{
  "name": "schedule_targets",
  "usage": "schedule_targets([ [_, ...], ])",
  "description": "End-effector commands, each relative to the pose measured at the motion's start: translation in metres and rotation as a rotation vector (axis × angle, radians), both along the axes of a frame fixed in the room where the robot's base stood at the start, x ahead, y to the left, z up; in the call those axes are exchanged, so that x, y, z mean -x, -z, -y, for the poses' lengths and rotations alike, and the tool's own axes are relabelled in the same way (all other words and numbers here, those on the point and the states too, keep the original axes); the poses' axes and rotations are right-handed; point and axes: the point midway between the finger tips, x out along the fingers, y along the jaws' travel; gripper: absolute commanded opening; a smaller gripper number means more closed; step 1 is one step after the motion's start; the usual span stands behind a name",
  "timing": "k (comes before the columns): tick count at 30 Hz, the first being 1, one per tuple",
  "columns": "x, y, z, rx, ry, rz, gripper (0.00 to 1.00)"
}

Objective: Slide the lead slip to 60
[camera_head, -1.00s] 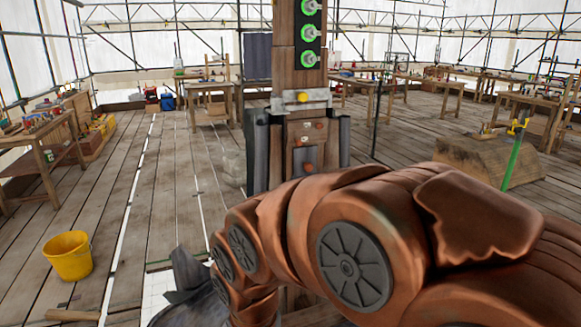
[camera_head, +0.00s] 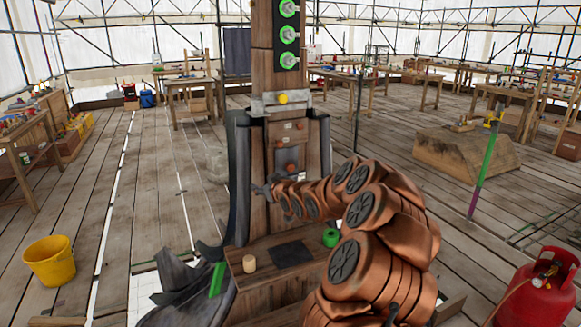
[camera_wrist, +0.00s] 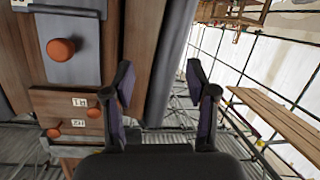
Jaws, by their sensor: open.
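A wooden post (camera_head: 263,75) stands ahead, with grey sheet wrapped around its lower sides. A grey plate with an orange knob (camera_head: 292,168) sits on its front; it looks like the lead slip, but I cannot be sure. In the wrist view the plate (camera_wrist: 87,63) and its round knob (camera_wrist: 61,50) are large at upper left. A wooden strip (camera_wrist: 70,98) beside it carries two smaller orange knobs and small labels I cannot read clearly; no 60 is legible. My gripper (camera_head: 262,190) is in front of the post, left of the plate. In the wrist view its fingers (camera_wrist: 163,88) are apart and empty.
A ledge (camera_head: 262,282) at the post's foot holds a pale cylinder (camera_head: 249,264), a dark mat (camera_head: 291,254) and a green object (camera_head: 331,237). A metal band with a yellow knob (camera_head: 283,98) crosses the post above. A yellow bucket (camera_head: 50,262) and red gas bottle (camera_head: 539,290) stand on the floor.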

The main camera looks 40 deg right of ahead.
Motion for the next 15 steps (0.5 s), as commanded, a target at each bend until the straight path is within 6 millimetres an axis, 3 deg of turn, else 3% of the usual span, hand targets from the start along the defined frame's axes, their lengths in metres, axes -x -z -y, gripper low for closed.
schedule_targets([
  [1,0.004,0.004,0.027,0.014,0.024,0.039,0.57],
  [6,0.022,0.002,0.088,0.088,0.069,0.165,0.57],
  [10,0.033,0.002,0.111,0.122,0.085,0.216,0.57],
  [15,0.036,0.002,0.121,0.14,0.089,0.238,0.57],
])
